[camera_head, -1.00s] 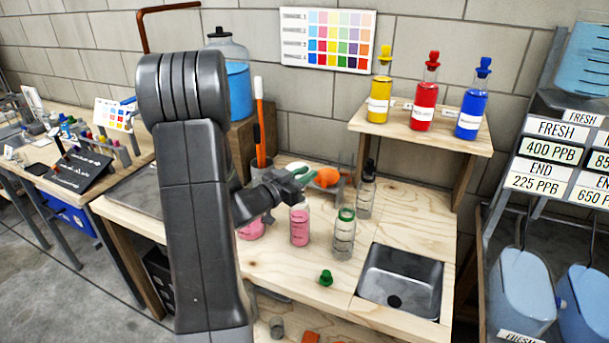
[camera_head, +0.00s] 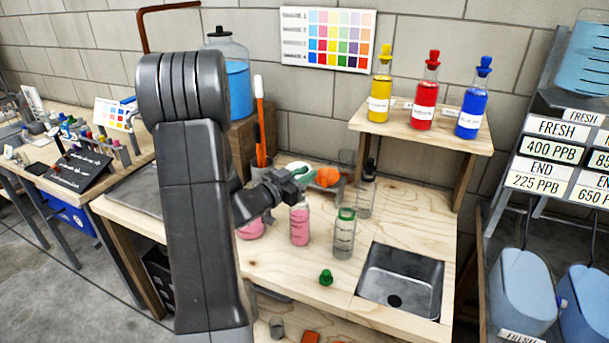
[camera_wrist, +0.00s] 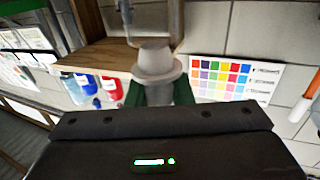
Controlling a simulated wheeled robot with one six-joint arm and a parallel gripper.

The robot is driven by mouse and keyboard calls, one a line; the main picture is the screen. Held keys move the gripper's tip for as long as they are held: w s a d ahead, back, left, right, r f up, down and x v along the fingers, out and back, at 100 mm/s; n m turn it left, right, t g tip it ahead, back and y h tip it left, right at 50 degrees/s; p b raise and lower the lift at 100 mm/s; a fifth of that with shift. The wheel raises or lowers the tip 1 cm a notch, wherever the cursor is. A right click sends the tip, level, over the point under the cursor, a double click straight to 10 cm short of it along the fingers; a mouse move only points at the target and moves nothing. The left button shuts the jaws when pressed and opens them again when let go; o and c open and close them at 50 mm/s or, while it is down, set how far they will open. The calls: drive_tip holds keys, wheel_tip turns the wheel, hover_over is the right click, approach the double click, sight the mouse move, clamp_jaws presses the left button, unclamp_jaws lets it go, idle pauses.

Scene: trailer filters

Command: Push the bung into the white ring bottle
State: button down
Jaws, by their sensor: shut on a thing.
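My gripper (camera_head: 298,176) is over the back of the bench. In the wrist view its green fingertips (camera_wrist: 156,92) are shut on a pale grey-white bung (camera_wrist: 158,66). A clear glass vessel (camera_wrist: 152,18) lines up with the bung's far end there. It may be the white ring bottle, but its ring cannot be clearly told from the bung, nor whether they touch or how deep the bung sits. In the head view a pale round shape (camera_head: 299,168) shows at the fingertips, and the arm hides part of the area.
A pink-liquid bottle (camera_head: 300,226) and a green-ringed bottle (camera_head: 344,238) stand in front. A black-topped bottle (camera_head: 366,197) is at right. A green bung (camera_head: 326,277) lies near the sink (camera_head: 400,283). An orange object (camera_head: 327,177) is close beside my gripper. The shelf (camera_head: 415,133) holds coloured bottles.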

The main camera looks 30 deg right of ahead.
drive_tip(key=shift+f+b, duration=0.85)
drive_tip(key=shift+f, duration=0.05)
idle(1.1)
drive_tip(key=c, duration=0.7)
unclamp_jaws()
drive_tip(key=shift+r, duration=0.1)
drive_tip(key=shift+r+p, duration=2.7)
drive_tip(key=shift+r, duration=0.75)
